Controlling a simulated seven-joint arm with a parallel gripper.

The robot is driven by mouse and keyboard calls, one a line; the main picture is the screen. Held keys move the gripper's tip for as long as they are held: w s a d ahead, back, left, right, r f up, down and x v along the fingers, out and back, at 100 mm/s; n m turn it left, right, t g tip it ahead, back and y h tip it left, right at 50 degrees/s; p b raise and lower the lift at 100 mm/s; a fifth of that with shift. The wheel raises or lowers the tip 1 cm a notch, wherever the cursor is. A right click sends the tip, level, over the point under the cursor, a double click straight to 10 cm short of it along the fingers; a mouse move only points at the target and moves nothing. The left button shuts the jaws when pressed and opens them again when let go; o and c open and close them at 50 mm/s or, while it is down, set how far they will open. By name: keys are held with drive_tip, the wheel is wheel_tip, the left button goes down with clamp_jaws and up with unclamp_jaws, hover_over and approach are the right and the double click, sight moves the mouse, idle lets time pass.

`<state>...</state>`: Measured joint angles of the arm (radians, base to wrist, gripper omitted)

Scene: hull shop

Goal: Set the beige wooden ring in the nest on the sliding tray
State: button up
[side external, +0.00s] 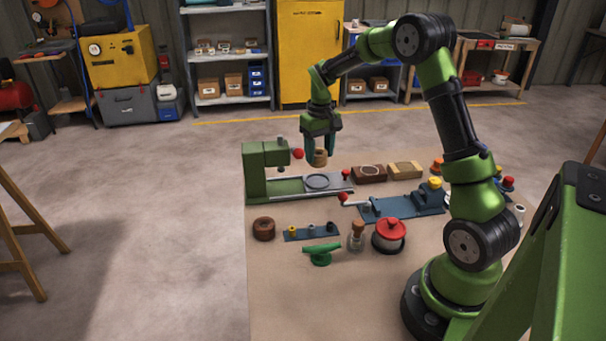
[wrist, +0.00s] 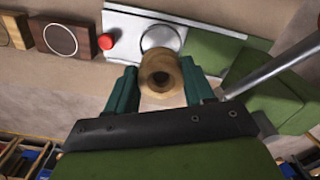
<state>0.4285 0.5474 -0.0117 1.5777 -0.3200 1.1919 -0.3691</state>
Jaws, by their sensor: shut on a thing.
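The beige wooden ring (wrist: 160,75) is between the two green fingers of my gripper (wrist: 162,92), which are shut on it. In the side external view the ring (side external: 320,158) hangs at the fingertips of my gripper (side external: 321,150), above the work surface. The sliding tray (side external: 338,184) is a grey plate running out of a green press-like machine (side external: 265,172). The round nest (side external: 317,181) on the tray looks empty in the side view. In the wrist view the ring partly covers the nest (wrist: 160,36).
A red knob (side external: 346,174) stands at the tray's end. A dark wooden block (side external: 369,174) and a pale one (side external: 406,170) lie to the right. A brown ring (side external: 263,229), a blue pegged strip (side external: 311,232) and a red-lidded pot (side external: 389,236) are in front.

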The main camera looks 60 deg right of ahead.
sight(319, 167)
drive_tip(key=shift+f, duration=2.7)
drive_tip(key=shift+f, duration=0.6)
drive_tip(key=o, duration=0.7)
drive_tip(key=shift+o, duration=0.2)
drive_tip(key=shift+r, duration=5.55)
